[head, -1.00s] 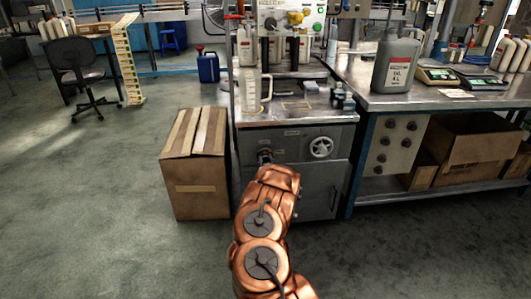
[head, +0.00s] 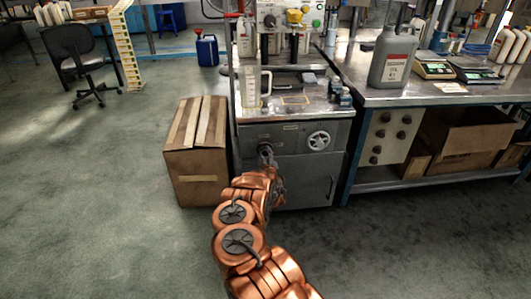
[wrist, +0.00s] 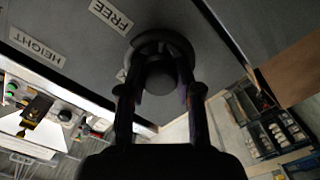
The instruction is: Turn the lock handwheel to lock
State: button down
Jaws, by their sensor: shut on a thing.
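The lock handwheel is a dark round knob (wrist: 160,76) on the grey front panel of the filling machine (head: 300,165). In the wrist view my gripper (wrist: 160,92) has one finger on each side of it, shut on its rim. A white "FREE" label (wrist: 111,17) is beside the knob, and another label is mostly hidden behind a finger. In the head view my gripper (head: 266,153) is at the left part of the panel and largely covers the knob. The knob's exact turn angle cannot be told.
A pale spoked handwheel (head: 319,141) is on the same panel to the right, and a "HEIGHT" label (wrist: 36,47) shows. A cardboard box (head: 197,150) stands close left of the machine. A workbench (head: 420,92) adjoins on the right. Floor at left is open.

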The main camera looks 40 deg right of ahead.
jog(key=shift+w+a, duration=0.1)
jog(key=shift+w, duration=0.05)
dwell(0.3)
jog(key=c, duration=1)
grip_release()
jog(key=shift+o, duration=1.2)
jog(key=shift+s, duration=0.25)
jog(key=v, duration=1.1)
jog(key=shift+s+a, duration=0.2)
